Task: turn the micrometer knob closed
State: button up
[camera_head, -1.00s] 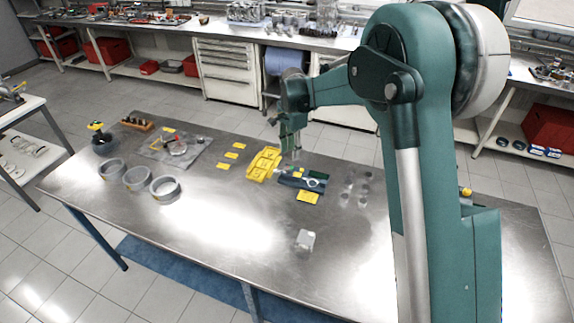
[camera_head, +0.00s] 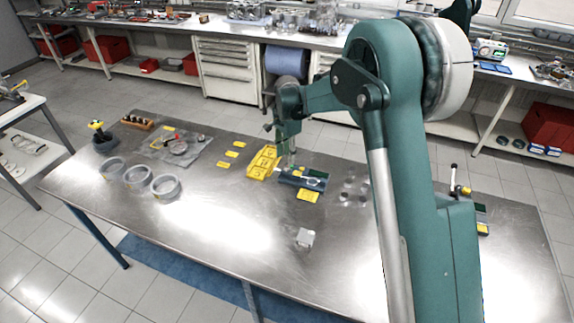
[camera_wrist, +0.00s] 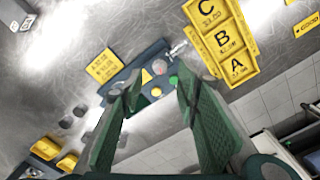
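The micrometer (camera_head: 315,183) lies on a dark teal holder (camera_head: 300,184) in the middle of the table. In the wrist view the holder (camera_wrist: 146,60) shows between and beyond my fingers, with a yellow triangle, a red spot and a green spot. A slim silver end, seemingly the knob (camera_wrist: 178,48), sticks out toward the yellow tray. My gripper (camera_head: 286,161) is above the knob end of the holder in the head view. In the wrist view my gripper (camera_wrist: 158,74) has its two green fingers apart with nothing held. My fingers partly hide the holder; I cannot tell whether they touch it.
The yellow tray (camera_wrist: 224,44) marked A, B and C stands close beside the knob end. A yellow label (camera_head: 308,196) lies before the holder.

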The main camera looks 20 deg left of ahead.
aim_at(287, 166)
jog(key=shift+f, duration=2.85)
jog(key=shift+c, duration=0.4)
jog(key=c, duration=0.8)
